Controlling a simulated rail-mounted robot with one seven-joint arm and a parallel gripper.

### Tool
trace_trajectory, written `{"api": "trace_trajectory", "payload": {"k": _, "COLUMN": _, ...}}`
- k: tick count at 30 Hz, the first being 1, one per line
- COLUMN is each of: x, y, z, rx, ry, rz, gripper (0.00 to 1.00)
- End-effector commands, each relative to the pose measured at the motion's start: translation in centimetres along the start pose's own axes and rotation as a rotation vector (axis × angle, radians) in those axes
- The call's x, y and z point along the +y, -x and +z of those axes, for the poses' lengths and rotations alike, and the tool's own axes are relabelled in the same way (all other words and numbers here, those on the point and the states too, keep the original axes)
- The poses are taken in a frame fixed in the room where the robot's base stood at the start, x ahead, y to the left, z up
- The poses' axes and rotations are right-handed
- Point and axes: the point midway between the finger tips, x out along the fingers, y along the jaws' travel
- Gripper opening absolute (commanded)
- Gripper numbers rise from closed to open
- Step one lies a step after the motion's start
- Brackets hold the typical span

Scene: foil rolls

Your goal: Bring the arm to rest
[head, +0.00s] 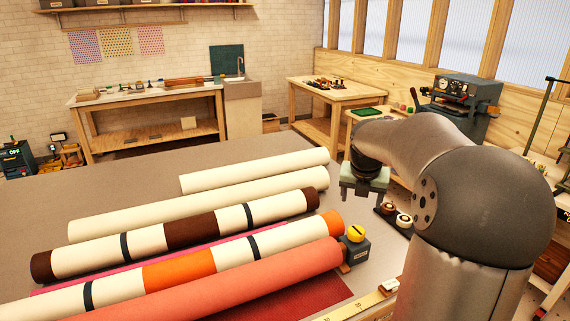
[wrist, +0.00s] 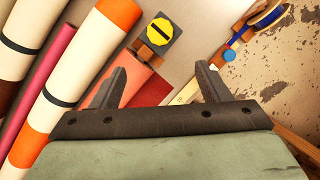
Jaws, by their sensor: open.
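My arm reaches in from the right in the head view. My gripper (head: 362,197) hangs over the right side of the table, to the right of the rolls. In the wrist view my gripper (wrist: 158,83) has its two fingers spread apart, with nothing held between them. Several rolls lie side by side on the table: two cream rolls (head: 200,205), a brown-and-cream roll (head: 190,228), an orange-and-cream roll (head: 180,270) and a salmon roll (head: 240,282) in front. The orange-and-cream roll also shows in the wrist view (wrist: 115,12).
A dark block with a yellow knob (head: 356,234) stands by the salmon roll's right end. Dark round-topped pieces (head: 403,221) sit near the table's right edge. A yellow ruler (head: 360,305) lies in front. The grey table (head: 90,185) is bare behind the rolls.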

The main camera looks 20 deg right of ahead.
Motion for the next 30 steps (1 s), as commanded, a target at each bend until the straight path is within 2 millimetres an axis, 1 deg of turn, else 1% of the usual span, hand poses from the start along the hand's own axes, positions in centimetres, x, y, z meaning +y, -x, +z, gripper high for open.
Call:
{"api": "trace_trajectory", "payload": {"k": 3, "x": 0.1, "y": 0.0, "z": -0.2, "rx": 0.001, "ry": -0.007, "rz": 0.000, "gripper": 0.70}}
{"api": "trace_trajectory", "payload": {"k": 5, "x": 0.7, "y": 0.1, "z": -0.7, "rx": 0.006, "ry": -0.035, "rz": -0.002, "gripper": 0.70}}
{"api": "trace_trajectory", "payload": {"k": 8, "x": 2.4, "y": 0.3, "z": -3.0, "rx": 0.023, "ry": -0.158, "rz": -0.010, "gripper": 0.70}}
{"api": "trace_trajectory", "payload": {"k": 11, "x": 4.7, "y": 0.9, "z": -6.9, "rx": 0.048, "ry": -0.379, "rz": -0.026, "gripper": 0.70}}
{"api": "trace_trajectory", "payload": {"k": 12, "x": 5.5, "y": 1.2, "z": -8.7, "rx": 0.058, "ry": -0.487, "rz": -0.035, "gripper": 0.70}}
{"api": "trace_trajectory", "payload": {"k": 14, "x": 6.5, "y": 1.6, "z": -11.6, "rx": 0.072, "ry": -0.660, "rz": -0.050, "gripper": 0.70}}
{"api": "trace_trajectory", "payload": {"k": 15, "x": 7.0, "y": 1.9, "z": -13.5, "rx": 0.081, "ry": -0.777, "rz": -0.061, "gripper": 0.70}}
{"api": "trace_trajectory", "payload": {"k": 17, "x": 7.6, "y": 2.3, "z": -16.3, "rx": 0.094, "ry": -0.954, "rz": -0.077, "gripper": 0.70}}
{"api": "trace_trajectory", "payload": {"k": 18, "x": 7.8, "y": 2.5, "z": -18.1, "rx": 0.102, "ry": -1.072, "rz": -0.088, "gripper": 0.70}}
{"api": "trace_trajectory", "payload": {"k": 20, "x": 8.1, "y": 2.8, "z": -20.9, "rx": 0.115, "ry": -1.251, "rz": -0.106, "gripper": 0.70}}
{"api": "trace_trajectory", "payload": {"k": 21, "x": 8.2, "y": 3.0, "z": -22.8, "rx": 0.125, "ry": -1.372, "rz": -0.119, "gripper": 0.70}}
{"api": "trace_trajectory", "payload": {"k": 23, "x": 8.1, "y": 3.3, "z": -25.6, "rx": 0.140, "ry": -1.551, "rz": -0.142, "gripper": 0.70}}
{"api": "trace_trajectory", "payload": {"k": 24, "x": 8.0, "y": 3.4, "z": -27.4, "rx": 0.152, "ry": -1.669, "rz": -0.159, "gripper": 0.70}}
{"api": "trace_trajectory", "payload": {"k": 27, "x": 7.5, "y": 3.5, "z": -31.5, "rx": 0.181, "ry": -1.942, "rz": -0.213, "gripper": 0.70}}
{"api": "trace_trajectory", "payload": {"k": 30, "x": 7.0, "y": 3.4, "z": -34.8, "rx": 0.204, "ry": -2.160, "rz": -0.272, "gripper": 0.70}}
